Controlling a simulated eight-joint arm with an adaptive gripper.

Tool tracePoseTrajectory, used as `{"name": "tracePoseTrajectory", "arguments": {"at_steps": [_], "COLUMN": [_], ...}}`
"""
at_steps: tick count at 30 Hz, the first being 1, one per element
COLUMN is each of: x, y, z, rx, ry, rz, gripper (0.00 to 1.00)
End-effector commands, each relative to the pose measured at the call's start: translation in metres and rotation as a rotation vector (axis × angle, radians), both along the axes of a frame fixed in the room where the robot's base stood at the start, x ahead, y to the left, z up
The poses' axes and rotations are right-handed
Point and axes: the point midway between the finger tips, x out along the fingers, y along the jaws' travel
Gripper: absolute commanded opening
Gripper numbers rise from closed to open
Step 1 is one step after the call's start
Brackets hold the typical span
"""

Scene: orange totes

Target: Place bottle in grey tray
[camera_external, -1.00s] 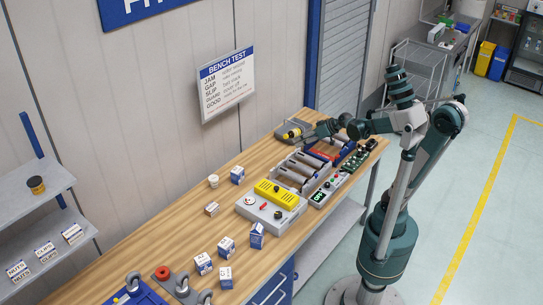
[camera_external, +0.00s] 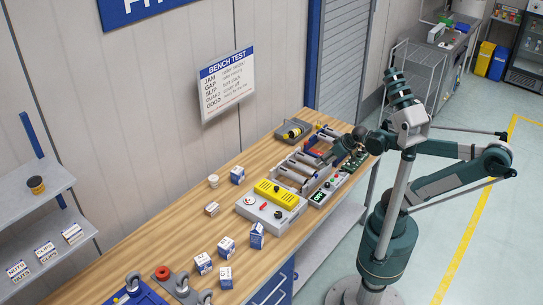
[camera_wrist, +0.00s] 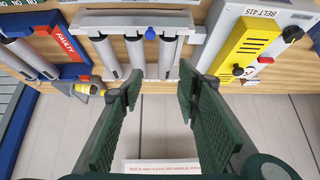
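A shallow grey tray (camera_external: 305,126) lies at the back of the bench near the wall. A small yellow and dark item (camera_external: 291,133) lies on its side in it. A yellow and grey item also shows in the wrist view (camera_wrist: 85,88), partly behind my left finger; I cannot tell for sure that it is the bottle. My gripper (camera_wrist: 157,90) is open, with nothing between its fingers. In the external view my gripper (camera_external: 336,156) is above the roller units, to the front right of the grey tray, and apart from it.
A grey roller unit (camera_wrist: 132,20) and a blue tray marked FAULTY (camera_wrist: 72,68) lie below my gripper. A box with a yellow panel (camera_external: 272,212) stands to their left. Several small cartons (camera_external: 227,247) and a jar (camera_external: 213,181) stand further left on the bench.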

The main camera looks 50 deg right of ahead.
Motion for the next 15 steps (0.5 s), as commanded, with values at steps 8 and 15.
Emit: {"name": "tracePoseTrajectory", "arguments": {"at_steps": [8, 15], "x": [-0.017, -0.017], "y": [-0.002, -0.003], "z": [-0.003, -0.002], "rx": [-0.026, -0.026], "ry": [0.010, 0.010], "rz": [-0.017, -0.019], "gripper": [0.33, 0.33]}}
